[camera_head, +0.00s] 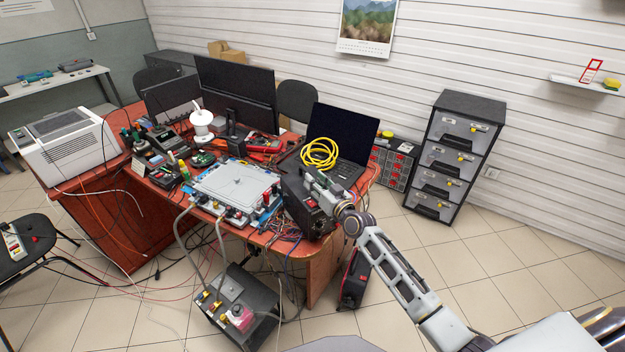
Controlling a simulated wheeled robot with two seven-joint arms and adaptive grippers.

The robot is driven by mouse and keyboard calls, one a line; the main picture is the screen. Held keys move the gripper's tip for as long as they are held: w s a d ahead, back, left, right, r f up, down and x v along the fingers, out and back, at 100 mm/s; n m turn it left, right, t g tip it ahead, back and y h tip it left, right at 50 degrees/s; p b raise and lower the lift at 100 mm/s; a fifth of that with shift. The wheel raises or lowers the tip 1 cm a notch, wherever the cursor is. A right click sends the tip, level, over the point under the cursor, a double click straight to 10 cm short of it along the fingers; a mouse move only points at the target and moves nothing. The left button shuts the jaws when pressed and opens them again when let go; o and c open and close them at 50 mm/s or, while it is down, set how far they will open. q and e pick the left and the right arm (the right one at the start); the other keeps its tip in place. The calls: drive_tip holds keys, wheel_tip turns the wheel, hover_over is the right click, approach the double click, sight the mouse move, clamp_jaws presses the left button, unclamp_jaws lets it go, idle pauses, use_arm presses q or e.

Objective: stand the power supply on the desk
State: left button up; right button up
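The power supply appears to be the black box (303,207) at the desk's front right corner. It looks upright, with its near face over the front edge; I cannot tell if its base rests fully on the desk. My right gripper (317,184) reaches in from the lower right and is at the top of this box, overlapping it. Its fingertips are too small and partly hidden, so I cannot tell if they are closed on it. The desk (326,262) has a reddish-brown wooden top and side. My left gripper is not in view.
A laptop (345,135) with a coiled yellow hose (319,153) stands just behind the box. A white-topped board (235,187) with fittings lies to its left. Loose cables hang at the front edge.

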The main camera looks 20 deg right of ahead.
drive_tip(key=v, duration=0.9)
idle(0.4)
drive_tip(key=shift+s+d, duration=0.1)
idle(0.7)
